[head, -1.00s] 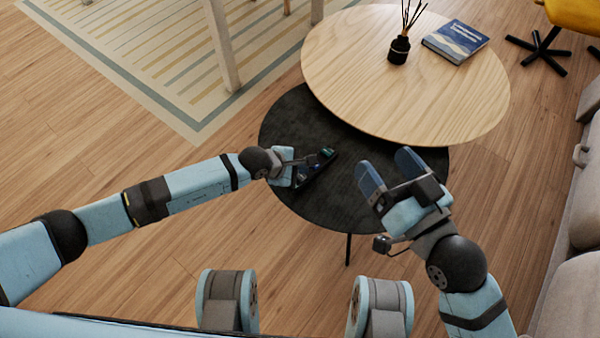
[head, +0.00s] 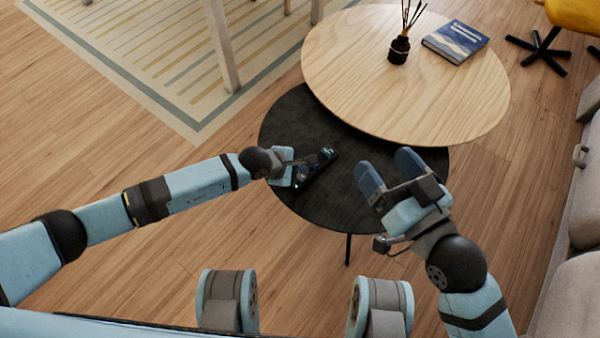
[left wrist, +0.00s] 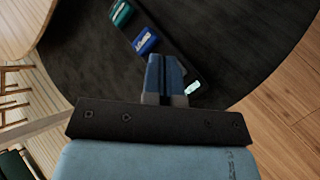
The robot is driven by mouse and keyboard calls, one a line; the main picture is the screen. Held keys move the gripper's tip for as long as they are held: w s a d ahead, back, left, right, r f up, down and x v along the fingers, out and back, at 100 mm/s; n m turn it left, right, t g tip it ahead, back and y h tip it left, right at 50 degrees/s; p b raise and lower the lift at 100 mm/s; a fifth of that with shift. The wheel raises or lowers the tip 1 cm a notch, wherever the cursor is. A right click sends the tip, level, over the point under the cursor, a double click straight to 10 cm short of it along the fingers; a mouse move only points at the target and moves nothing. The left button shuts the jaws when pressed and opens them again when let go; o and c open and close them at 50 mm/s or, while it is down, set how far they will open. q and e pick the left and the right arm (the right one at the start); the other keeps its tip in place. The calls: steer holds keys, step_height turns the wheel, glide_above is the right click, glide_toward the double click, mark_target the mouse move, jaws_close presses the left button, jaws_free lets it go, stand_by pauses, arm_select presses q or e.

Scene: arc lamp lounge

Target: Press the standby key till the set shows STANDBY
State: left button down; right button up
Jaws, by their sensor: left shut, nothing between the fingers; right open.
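A slim dark set (head: 322,172) lies on the round black table, hard to tell from the dark top. In the left wrist view a teal key (left wrist: 121,13), a blue key (left wrist: 146,43) and a small pale lit patch (left wrist: 193,88) show along it. The labels and any lettering on the patch are too small to read. My left gripper (left wrist: 166,58) is shut and empty, its fingertips over the set just below the blue key. The fingers hide part of the set, and I cannot tell whether they touch it. My right gripper (head: 390,165) is open and empty, right of the set.
The black table (head: 285,125) stands partly under a higher, round wooden table (head: 360,60). That one holds a reed diffuser (head: 399,49) and a blue book (head: 455,41). A grey sofa (head: 575,240) is on the right. The black top around the set is clear.

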mark_target(300, 176)
arm_select(q)
steer(key=shift+f, duration=0.45)
steer(key=shift+f+b, duration=0.85)
stand_by(0.9)
steer(key=shift+r, duration=0.15)
steer(key=shift+r+p, duration=1.1)
steer(key=shift+r, duration=0.05)
steer(key=shift+r, duration=0.1)
step_height(300, 176, up, 5)
steer(key=p, duration=0.4)
